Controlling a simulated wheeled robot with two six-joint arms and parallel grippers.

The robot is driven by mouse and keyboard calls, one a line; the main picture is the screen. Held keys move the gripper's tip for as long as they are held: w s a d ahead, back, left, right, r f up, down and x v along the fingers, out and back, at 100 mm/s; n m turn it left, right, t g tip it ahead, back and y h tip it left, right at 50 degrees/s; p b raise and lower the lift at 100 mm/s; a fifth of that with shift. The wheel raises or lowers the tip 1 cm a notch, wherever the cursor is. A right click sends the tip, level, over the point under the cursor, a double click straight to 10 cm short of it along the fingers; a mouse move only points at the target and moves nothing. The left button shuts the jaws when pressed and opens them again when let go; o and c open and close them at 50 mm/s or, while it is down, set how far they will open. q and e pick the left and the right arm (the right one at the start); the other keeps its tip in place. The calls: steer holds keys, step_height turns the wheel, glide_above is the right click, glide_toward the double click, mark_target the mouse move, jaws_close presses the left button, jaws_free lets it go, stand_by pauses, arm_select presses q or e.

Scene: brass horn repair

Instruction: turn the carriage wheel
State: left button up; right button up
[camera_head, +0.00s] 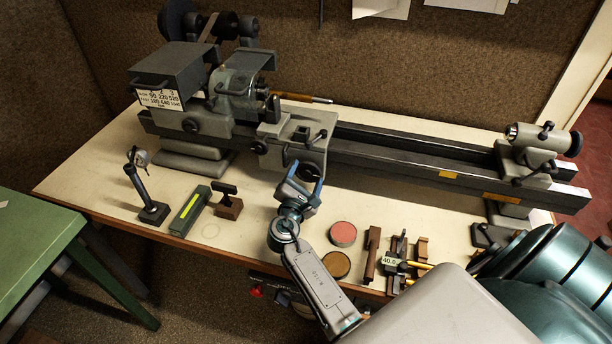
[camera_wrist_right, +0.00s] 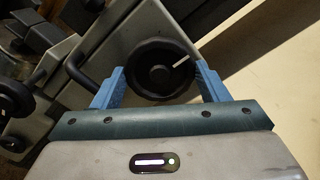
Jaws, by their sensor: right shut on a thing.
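The carriage wheel (camera_wrist_right: 158,72) is a black round handwheel with a raised hub and a white mark toward its upper right in the right wrist view. My right gripper (camera_head: 306,180) is at the front of the lathe carriage (camera_head: 292,137). Its blue fingers stand on either side of the wheel in the wrist view, and it is shut on the wheel's rim. In the head view the gripper mostly hides the wheel. My left gripper is not in view.
The lathe bed (camera_head: 400,165) runs behind, with a tailstock (camera_head: 538,150) at right and a headstock (camera_head: 205,90) at left. A red tin (camera_head: 343,233), a brown tin (camera_head: 336,264) and small tools lie right of my arm. A green box (camera_head: 190,211) lies left.

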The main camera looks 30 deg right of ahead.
steer(key=shift+c, duration=1.3)
steer(key=m+b, duration=0.3)
steer(key=b, duration=0.1)
steer(key=shift+d+f+m+b, duration=0.1)
steer(key=shift+m+b, duration=0.2)
steer(key=shift+b, duration=0.1)
steer(key=shift+r+m+b, duration=0.3)
steer(key=shift+m+b, duration=0.1)
steer(key=shift+m, duration=0.3)
steer(key=o, duration=0.7)
steer(key=shift+w, duration=0.1)
steer(key=shift+w+f, duration=0.15)
steer(key=shift+f, duration=0.1)
